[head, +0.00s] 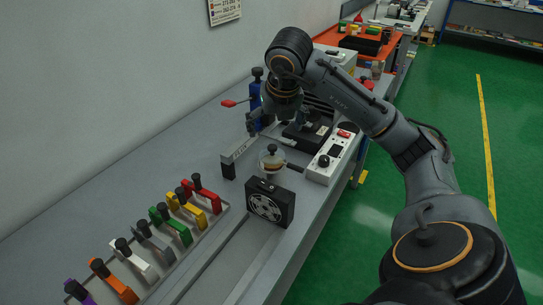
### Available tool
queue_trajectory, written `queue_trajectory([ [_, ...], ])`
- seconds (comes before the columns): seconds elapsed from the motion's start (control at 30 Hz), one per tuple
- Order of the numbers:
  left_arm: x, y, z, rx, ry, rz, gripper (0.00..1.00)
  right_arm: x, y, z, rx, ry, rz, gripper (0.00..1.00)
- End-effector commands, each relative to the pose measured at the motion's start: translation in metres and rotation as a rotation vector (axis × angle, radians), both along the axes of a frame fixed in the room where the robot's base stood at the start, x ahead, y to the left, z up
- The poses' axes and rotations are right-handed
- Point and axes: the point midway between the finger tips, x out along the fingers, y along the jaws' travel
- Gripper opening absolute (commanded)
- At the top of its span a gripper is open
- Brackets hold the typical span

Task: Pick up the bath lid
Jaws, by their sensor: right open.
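A small round pale vessel (271,170), which looks like the bath, stands on the grey bench. A lid with a dark knob (272,149) appears to sit on top of it. My right gripper (277,125) hangs from the arm at the right, just beyond and above the knob in the picture. Its fingers are spread and nothing shows between them. I cannot tell the exact height of the fingers over the lid. My left gripper is not in view.
A black fan box (268,203) stands close in front of the vessel. A white control box (334,157) is to its right, a grey upright block (238,156) to its left. Several coloured clamps stand in a rack (222,212).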

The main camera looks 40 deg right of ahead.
Motion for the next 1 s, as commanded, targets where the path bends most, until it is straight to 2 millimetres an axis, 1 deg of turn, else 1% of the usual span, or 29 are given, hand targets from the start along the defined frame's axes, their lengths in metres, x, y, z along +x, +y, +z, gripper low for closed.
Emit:
queue_trajectory([
  [0.03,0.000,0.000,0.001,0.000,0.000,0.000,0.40,0.002,-0.002,-0.010,0.000,0.005,-0.001,0.93],
  [0.1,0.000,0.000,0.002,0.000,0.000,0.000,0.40,0.006,-0.004,-0.019,0.001,0.003,0.000,0.93],
  [0.2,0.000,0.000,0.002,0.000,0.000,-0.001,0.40,0.010,-0.006,-0.028,0.001,0.000,0.000,0.93],
  [0.37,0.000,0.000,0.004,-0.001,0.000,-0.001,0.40,0.013,-0.007,-0.037,0.000,0.000,0.002,0.93],
  [0.63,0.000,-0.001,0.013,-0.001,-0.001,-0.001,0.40,0.022,-0.012,-0.073,0.003,0.003,0.002,0.93],
  [0.8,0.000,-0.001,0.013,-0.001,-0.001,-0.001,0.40,0.026,-0.014,-0.082,0.000,-0.001,0.003,0.93],
  [0.97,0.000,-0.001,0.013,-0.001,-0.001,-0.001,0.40,0.026,-0.014,-0.082,0.000,-0.001,0.003,0.93],
  [1.0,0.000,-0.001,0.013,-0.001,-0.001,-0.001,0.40,0.026,-0.014,-0.082,0.000,-0.001,0.003,0.89],
])
